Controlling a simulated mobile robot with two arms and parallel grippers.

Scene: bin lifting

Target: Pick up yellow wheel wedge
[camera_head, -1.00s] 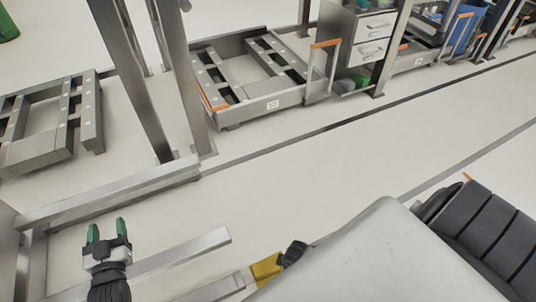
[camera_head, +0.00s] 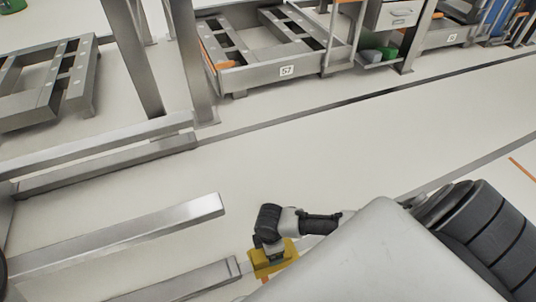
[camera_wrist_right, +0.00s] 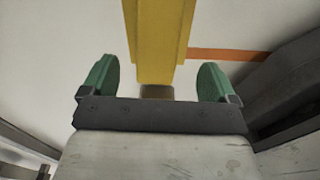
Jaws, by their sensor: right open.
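The yellow wheel wedge (camera_head: 262,266) is at the bottom centre of the head view, by the end of a grey metal beam. My right gripper (camera_head: 273,253) is over it and hides part of it. In the right wrist view the wedge (camera_wrist_right: 158,35) comes in from the top as a long yellow block. The green fingers of my right gripper (camera_wrist_right: 157,65) are open on either side of its near end, with a gap on both sides. My left gripper is not in view.
Metal beams (camera_head: 120,240) lie at the lower left, one ending near the wedge. A metal frame cart (camera_head: 275,75) stands at the back, and another (camera_head: 45,85) at the left. The pale floor (camera_head: 330,150) is clear in the middle.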

